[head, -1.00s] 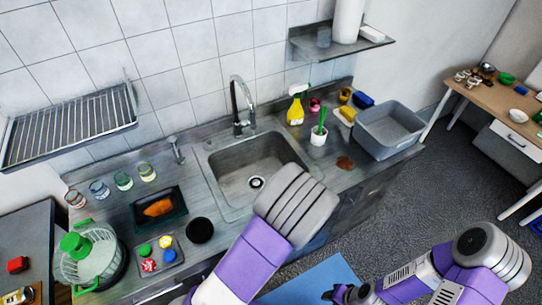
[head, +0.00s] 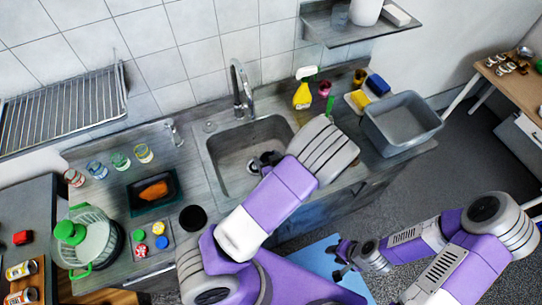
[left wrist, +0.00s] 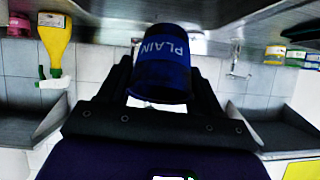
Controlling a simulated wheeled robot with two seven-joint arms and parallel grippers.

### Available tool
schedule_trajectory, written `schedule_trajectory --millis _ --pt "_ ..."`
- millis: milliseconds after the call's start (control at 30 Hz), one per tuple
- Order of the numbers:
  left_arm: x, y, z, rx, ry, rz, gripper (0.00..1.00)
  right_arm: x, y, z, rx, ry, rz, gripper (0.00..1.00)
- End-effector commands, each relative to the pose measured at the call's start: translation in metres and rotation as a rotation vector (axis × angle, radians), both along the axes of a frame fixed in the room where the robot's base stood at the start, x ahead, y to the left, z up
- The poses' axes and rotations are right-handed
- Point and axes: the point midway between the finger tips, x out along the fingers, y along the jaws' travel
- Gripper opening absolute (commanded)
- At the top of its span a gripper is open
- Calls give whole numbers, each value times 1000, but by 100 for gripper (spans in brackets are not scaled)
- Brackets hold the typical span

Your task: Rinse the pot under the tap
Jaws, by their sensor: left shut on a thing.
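The pot (left wrist: 162,62) is a small dark blue cup with the word PLAIN on it. In the left wrist view it sits between the fingers of my left gripper (left wrist: 160,92), which is shut on it. In the head view my left gripper (head: 264,164) is over the sink basin (head: 232,178), in front of the tap; the pot is too dark and small there to make out clearly. The tap (head: 240,92) is a chrome gooseneck behind the basin. My right gripper (head: 345,262) is low, in front of the counter, with its dark fingers apart and nothing visible between them.
A yellow spray bottle (head: 302,93), a yellow sponge (head: 360,99) and a grey tub (head: 402,126) are right of the sink. A dark tray (head: 138,203), several jars and a green-and-white basket (head: 82,243) are on the left. A shelf (head: 362,30) hangs above right.

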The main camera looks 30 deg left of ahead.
Motion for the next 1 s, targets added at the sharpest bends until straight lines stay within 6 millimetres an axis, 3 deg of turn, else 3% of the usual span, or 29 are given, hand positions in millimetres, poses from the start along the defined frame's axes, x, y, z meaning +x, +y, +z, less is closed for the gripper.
schedule_trajectory --millis 1000 --pt "53 85 -21 -3 0 2 36 0 0 -34 0 -1 0 38"
